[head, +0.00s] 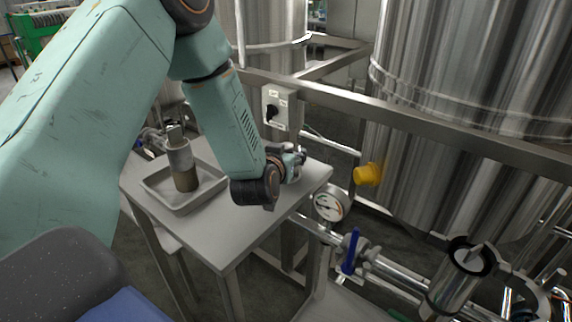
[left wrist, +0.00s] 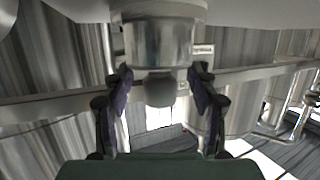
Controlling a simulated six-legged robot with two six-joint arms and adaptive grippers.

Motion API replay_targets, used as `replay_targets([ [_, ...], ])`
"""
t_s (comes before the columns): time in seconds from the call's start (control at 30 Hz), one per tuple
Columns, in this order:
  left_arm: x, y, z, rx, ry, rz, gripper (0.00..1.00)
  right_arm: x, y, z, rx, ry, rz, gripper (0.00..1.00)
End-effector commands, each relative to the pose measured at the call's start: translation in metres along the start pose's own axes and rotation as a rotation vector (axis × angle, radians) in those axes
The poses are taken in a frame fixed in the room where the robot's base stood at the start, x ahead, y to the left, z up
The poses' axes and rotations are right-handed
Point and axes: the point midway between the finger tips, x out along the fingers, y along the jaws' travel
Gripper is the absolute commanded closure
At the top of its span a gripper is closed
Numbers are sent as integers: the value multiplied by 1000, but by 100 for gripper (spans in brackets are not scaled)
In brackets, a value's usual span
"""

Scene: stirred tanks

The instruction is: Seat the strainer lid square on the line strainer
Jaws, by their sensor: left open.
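The line strainer (head: 447,292) is a tilted steel cylinder on the pipework at the lower right of the head view, with a dark ring at its mouth. My left gripper (head: 296,163) is low over the right side of the steel table. In the left wrist view, which appears upside down, a steel piece that looks like the strainer lid (left wrist: 158,45) stands on the table with its round knob between the fingers. The left gripper (left wrist: 160,92) is open, with a gap on each side of the knob. The gripper hides most of the lid in the head view. My right gripper is not in view.
A shallow tray (head: 207,195) on the table (head: 222,238) holds an upright brownish cylinder (head: 184,169). A steel rail (head: 420,122) with a switch box runs behind the table.

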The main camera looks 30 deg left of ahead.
Motion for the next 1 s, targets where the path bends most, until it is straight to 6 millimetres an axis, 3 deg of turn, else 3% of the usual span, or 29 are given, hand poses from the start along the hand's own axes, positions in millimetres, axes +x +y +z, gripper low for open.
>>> replay_targets([
  [0.07,1,0,0,0,0,0,43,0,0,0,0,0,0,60],
  [0.73,0,0,2,1,-7,0,100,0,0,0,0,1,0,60],
  [1.0,0,0,2,0,-7,1,100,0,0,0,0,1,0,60],
])
